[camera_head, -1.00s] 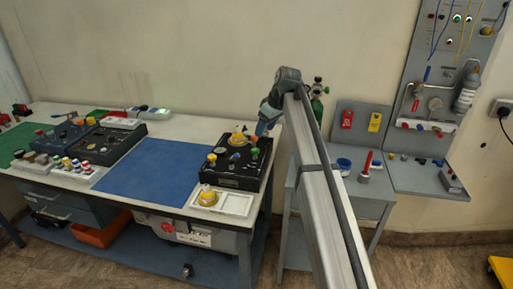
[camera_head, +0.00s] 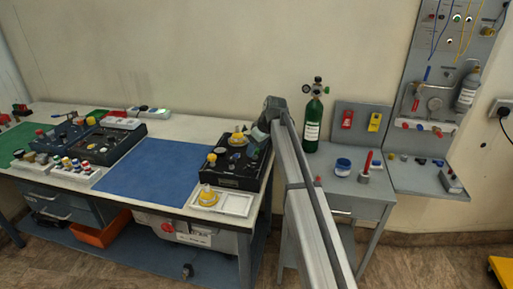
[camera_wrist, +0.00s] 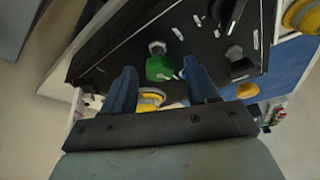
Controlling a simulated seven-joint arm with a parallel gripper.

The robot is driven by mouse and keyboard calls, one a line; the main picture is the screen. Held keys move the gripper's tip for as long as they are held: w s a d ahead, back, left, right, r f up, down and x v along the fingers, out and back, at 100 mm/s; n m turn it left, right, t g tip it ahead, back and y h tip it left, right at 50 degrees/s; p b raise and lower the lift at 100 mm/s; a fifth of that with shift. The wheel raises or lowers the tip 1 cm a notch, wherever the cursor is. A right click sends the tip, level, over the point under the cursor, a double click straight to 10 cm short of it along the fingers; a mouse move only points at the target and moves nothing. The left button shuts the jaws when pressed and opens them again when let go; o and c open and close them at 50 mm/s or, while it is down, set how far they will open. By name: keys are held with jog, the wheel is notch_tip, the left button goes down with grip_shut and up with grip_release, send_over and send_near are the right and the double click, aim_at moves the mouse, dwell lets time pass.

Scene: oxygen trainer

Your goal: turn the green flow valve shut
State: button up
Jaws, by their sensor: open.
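The green valve knob (camera_wrist: 160,68) shows in the wrist view on the black panel (camera_wrist: 130,48), beside a hexagonal metal fitting. My gripper (camera_wrist: 159,64) is open, with one blue finger to each side of the green knob in the picture. I cannot tell whether the fingers reach down around it; no grip on it shows. A yellow part (camera_wrist: 150,99) lies between the fingers, nearer the palm. In the head view the black panel (camera_head: 222,182) sits at the table's right end, with my gripper over its right back corner. The green knob is hard to make out there.
Other knobs and a yellow dial (camera_head: 238,139) stand on the panel close to my gripper. A white tray (camera_head: 237,204) lies in front of it and a blue mat (camera_head: 150,172) to its left. A green gas cylinder (camera_head: 313,120) stands on the side table.

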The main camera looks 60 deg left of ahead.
jog(key=shift+c, duration=0.3)
jog(key=c, duration=1)
jog(key=shift+m, duration=0.4)
jog(key=m+t, duration=0.1)
jog(key=m, duration=0.1)
jog(key=m+t, duration=0.1)
jog(key=m, duration=0.1)
jog(key=shift+s+m, duration=0.2)
jog(key=shift+m, duration=0.2)
jog(key=m+t, duration=0.1)
jog(key=m, duration=0.1)
jog(key=m+t, duration=0.1)
jog(key=m, duration=0.2)
jog(key=shift+s+a+m+h, duration=0.1)
jog(key=shift+s+m+h, duration=0.05)
jog(key=shift+m+h, duration=0.2)
jog(key=m+h, duration=0.1)
jog(key=m, duration=0.1)
jog(key=m+t, duration=0.1)
jog(key=m, duration=0.2)
jog(key=shift+a+t+h, duration=0.15)
jog(key=shift+t+h, duration=0.15)
jog(key=shift+h, duration=0.05)
jog(key=m+h, duration=0.2)
jog(key=m, duration=0.3)
jog(key=shift+a, duration=0.1)
jog(key=shift+m, duration=0.35)
